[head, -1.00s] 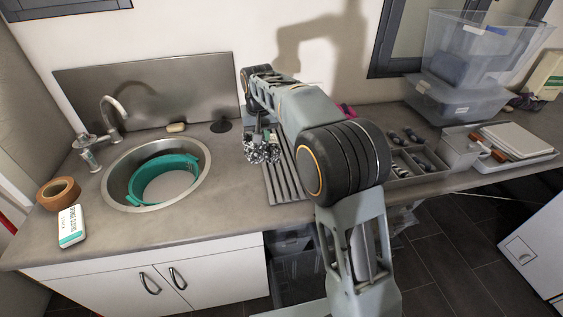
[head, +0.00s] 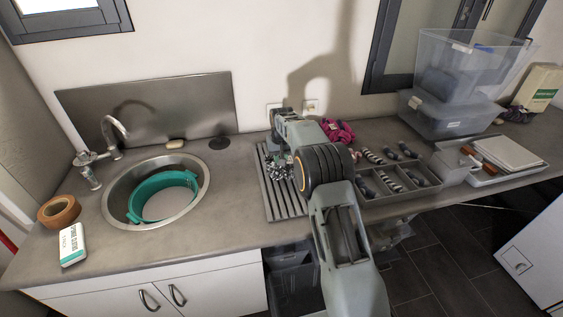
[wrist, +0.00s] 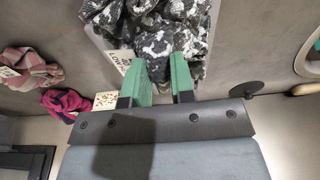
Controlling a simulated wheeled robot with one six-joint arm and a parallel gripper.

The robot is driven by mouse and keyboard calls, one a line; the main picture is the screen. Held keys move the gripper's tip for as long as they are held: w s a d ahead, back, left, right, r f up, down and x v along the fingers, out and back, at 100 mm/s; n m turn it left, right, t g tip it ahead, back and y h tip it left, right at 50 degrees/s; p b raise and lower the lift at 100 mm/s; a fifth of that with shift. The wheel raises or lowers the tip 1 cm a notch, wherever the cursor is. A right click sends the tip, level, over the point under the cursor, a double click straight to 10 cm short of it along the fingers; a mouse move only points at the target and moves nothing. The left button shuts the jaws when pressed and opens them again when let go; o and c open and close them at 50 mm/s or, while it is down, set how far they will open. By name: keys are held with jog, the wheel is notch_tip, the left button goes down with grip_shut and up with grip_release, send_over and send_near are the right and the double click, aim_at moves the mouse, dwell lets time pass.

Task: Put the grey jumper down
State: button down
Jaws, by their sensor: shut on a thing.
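The grey jumper (head: 279,170) is a bunched, mottled black, white and grey cloth. It is over the ribbed grey draining rack (head: 285,203) to the right of the sink; I cannot tell whether it rests on the rack. In the wrist view the jumper (wrist: 150,28) fills the top middle, with a white printed tag hanging at its left. My gripper (wrist: 163,72) has green fingers, shut on the near edge of the jumper. In the head view my arm hides most of the gripper and part of the jumper.
A sink (head: 190,208) with a teal basin (head: 150,210) lies to the left. A divided tray (head: 400,195) of rolled socks is to the right, with a magenta cloth (head: 338,131) behind. Clear stacked bins (head: 450,115) stand further right. A drain plug (wrist: 245,88) shows in the wrist view.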

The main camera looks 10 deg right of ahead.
jog(key=shift+w+d+f, duration=0.15)
jog(key=shift+f, duration=0.1)
jog(key=shift+w+f+p, duration=0.1)
jog(key=shift+f+p, duration=0.25)
jog(key=shift+f, duration=1.25)
jog(key=shift+f, duration=0.1)
jog(key=c, duration=1)
grip_release()
jog(key=shift+o, duration=0.2)
